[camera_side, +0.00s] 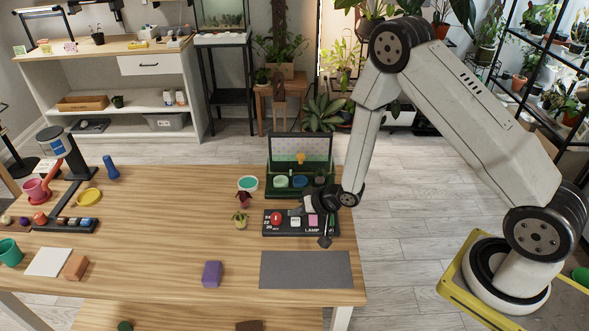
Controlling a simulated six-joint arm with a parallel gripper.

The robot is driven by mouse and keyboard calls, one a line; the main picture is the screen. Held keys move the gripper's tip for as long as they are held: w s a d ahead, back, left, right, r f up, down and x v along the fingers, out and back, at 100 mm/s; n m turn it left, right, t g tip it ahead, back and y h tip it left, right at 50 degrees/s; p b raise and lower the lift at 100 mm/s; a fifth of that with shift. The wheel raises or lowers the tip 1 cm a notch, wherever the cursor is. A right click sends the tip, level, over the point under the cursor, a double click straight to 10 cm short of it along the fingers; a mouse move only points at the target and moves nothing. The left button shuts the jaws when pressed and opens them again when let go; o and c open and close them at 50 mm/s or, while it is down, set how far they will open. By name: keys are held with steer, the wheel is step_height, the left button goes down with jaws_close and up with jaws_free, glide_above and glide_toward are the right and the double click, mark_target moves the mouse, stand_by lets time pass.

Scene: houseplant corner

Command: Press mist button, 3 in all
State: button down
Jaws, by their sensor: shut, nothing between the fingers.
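A black control panel (285,231) lies on the right part of the wooden table.
Behind the panel stands an open green case (291,183) with cups. The table's middle is clear.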

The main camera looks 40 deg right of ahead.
mark_target(298, 222)
steer(key=shift+r, duration=2.4)
steer(key=shift+r, duration=0.15)
stand_by(0.9)
steer(key=shift+r, duration=1.75)
steer(key=shift+f, duration=0.15)
steer(key=shift+f, duration=4.3)
steer(key=shift+f, duration=0.4)
